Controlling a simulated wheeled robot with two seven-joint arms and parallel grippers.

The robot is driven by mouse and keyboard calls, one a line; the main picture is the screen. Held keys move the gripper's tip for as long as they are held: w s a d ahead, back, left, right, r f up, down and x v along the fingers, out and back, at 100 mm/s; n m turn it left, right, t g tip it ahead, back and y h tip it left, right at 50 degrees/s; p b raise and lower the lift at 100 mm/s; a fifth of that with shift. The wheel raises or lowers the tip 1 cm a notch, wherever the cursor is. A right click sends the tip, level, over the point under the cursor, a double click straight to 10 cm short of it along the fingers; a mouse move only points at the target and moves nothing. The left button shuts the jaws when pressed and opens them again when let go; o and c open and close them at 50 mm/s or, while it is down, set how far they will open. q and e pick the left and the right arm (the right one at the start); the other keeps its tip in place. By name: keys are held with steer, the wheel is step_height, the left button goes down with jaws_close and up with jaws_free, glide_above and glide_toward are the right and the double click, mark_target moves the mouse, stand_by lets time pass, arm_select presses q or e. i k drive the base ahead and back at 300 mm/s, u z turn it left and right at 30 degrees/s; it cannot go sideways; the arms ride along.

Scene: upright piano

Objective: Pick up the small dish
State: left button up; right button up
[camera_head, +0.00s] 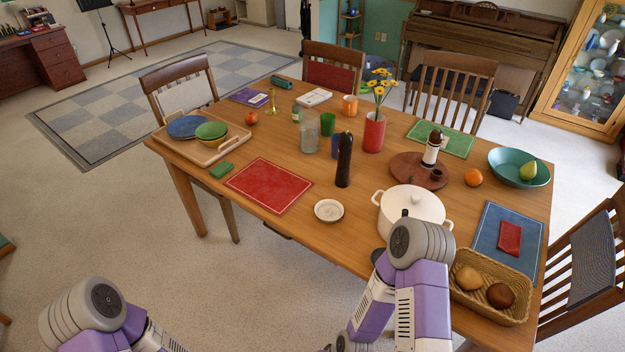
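The small dish (328,211) is a round, shallow, whitish bowl. It sits upright near the front edge of the wooden table (270,228), and I see nothing in it. A red placemat lies to its left and a white pot to its right. My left arm shows at the bottom left, and my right arm shows at the bottom centre, in front of the pot. Neither gripper is in view, so I cannot see their fingers. Nothing touches the dish.
A wicker basket (490,306) with bread stands at the right front. The tabletop just left of the dish is clear.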

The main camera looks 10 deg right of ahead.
mark_target(328, 211)
steer(key=u, duration=1.7)
steer(key=k, duration=1.05)
steer(key=z, duration=1.1)
steer(key=i, duration=0.95)
